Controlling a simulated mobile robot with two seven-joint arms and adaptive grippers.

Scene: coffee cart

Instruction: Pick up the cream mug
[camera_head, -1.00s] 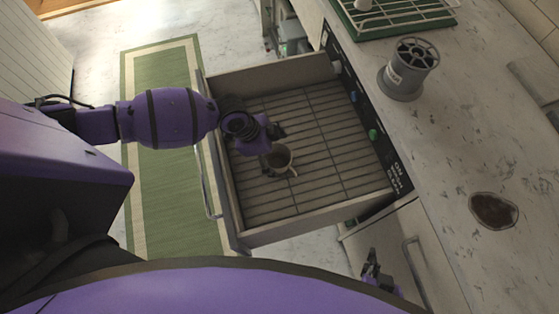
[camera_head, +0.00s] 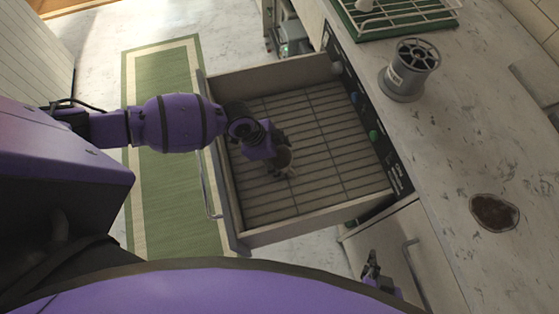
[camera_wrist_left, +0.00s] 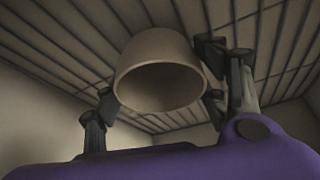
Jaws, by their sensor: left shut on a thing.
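The cream mug (camera_head: 291,166) stands in the open drawer, partly hidden under my left gripper (camera_head: 281,150) in the head view. In the left wrist view the mug (camera_wrist_left: 157,47) is between the dark fingers of my left gripper (camera_wrist_left: 158,88), its wide mouth facing the camera. The left gripper is shut on the mug. My right gripper (camera_head: 373,266) shows small near the bottom of the head view, outside the drawer and away from the mug; its jaw state is unclear.
The open drawer (camera_head: 315,225) has a slatted floor and raised walls around the mug. On the counter at right are a grey cylindrical holder (camera_head: 403,82), a green-based rack (camera_head: 385,28) and a brown patch (camera_head: 494,211). A green mat (camera_head: 160,210) lies on the floor.

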